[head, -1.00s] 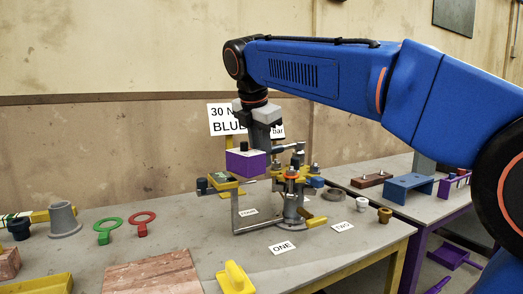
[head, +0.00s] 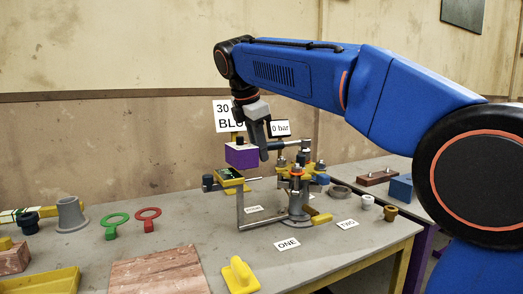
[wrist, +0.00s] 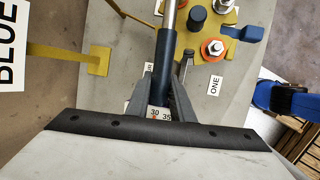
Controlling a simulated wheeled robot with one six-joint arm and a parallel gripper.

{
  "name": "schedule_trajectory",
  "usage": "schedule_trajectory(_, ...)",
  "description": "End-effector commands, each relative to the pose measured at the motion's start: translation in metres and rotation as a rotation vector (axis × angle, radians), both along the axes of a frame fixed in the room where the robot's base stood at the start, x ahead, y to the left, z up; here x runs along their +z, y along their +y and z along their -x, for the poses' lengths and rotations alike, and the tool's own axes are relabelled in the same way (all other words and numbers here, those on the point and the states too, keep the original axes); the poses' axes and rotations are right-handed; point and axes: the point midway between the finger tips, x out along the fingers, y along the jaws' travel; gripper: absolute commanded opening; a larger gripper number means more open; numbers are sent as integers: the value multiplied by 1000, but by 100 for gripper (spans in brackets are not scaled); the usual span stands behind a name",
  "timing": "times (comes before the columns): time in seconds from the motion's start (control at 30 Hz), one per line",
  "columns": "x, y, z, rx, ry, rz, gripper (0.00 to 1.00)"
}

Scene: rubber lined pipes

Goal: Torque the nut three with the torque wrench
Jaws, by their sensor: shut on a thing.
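My gripper (head: 264,155) is shut on the dark blue handle of the torque wrench (wrist: 163,65), whose silver shaft runs up out of the wrist view. A scale reading 30 and 35 shows between the fingers. In the head view the wrench (head: 284,144) lies roughly level, its silver end above the yellow flange assembly (head: 314,171). The wrist view shows a nut (wrist: 213,48) with an orange ring near the label ONE (wrist: 214,86). Nut three cannot be picked out; a small label (head: 254,209) behind the bracket is hard to read. Whether the wrench head touches a nut is hidden.
A purple block (head: 241,157) stands close left of my gripper. A yellow stand (head: 230,177) with a dark-handled tool is below it. A metal bracket (head: 240,211) rises before the assembly. Signs (head: 228,116) stand behind. The table front has a yellow handle (head: 239,275).

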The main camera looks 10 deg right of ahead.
Motion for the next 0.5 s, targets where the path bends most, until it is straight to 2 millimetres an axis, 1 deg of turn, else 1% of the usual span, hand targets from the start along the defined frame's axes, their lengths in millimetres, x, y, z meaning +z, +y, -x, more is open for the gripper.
schedule_trajectory(0.5, 0, 7, -20, -125, -1, 1, 0)
